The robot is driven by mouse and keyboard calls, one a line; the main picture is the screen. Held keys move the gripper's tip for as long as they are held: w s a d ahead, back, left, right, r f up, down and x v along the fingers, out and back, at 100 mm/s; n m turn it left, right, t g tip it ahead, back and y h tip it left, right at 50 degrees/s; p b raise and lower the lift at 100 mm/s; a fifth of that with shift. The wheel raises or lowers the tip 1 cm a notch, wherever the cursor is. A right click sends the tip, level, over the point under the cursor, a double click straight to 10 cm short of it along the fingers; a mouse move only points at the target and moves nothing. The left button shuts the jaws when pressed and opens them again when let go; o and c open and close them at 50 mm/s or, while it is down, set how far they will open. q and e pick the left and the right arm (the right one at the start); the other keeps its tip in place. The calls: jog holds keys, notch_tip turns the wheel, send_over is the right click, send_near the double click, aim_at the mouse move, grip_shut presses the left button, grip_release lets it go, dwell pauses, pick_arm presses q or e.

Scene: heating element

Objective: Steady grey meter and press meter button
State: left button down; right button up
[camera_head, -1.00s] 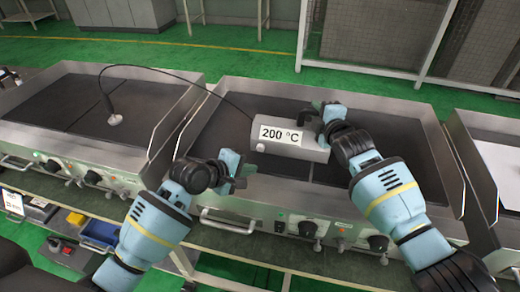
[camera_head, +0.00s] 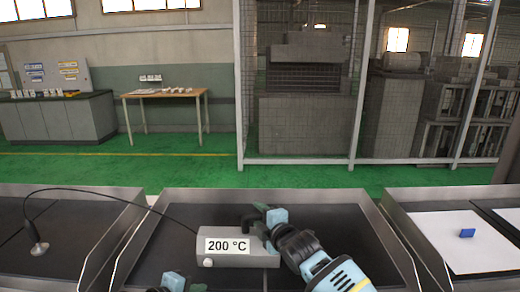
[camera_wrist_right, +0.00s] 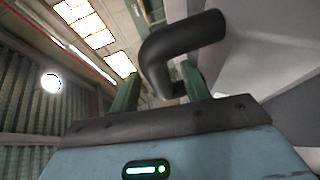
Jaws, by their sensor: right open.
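The grey meter (camera_head: 240,262) sits on the middle dark plate, with its "200 °C" display facing me. A small round white button (camera_head: 208,262) is at the lower left of its front. My right gripper (camera_head: 258,220) is at the meter's back right, by its black handle. In the right wrist view the open fingers (camera_wrist_right: 160,88) stand on either side of the curved black handle (camera_wrist_right: 180,50), apart from each other. My left gripper (camera_head: 184,284) shows only in part at the bottom edge, left of and in front of the meter; its jaws are cut off.
A cable runs from the meter to a probe (camera_head: 38,240) on the left plate. Raised metal rims (camera_head: 395,245) border the middle plate. A white sheet with a small blue block (camera_head: 467,233) lies at right. The plate behind the meter is clear.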

jog(key=v, duration=1.1)
jog(key=shift+s, duration=0.2)
jog(key=shift+d+r, duration=0.1)
jog(key=shift+d, duration=0.05)
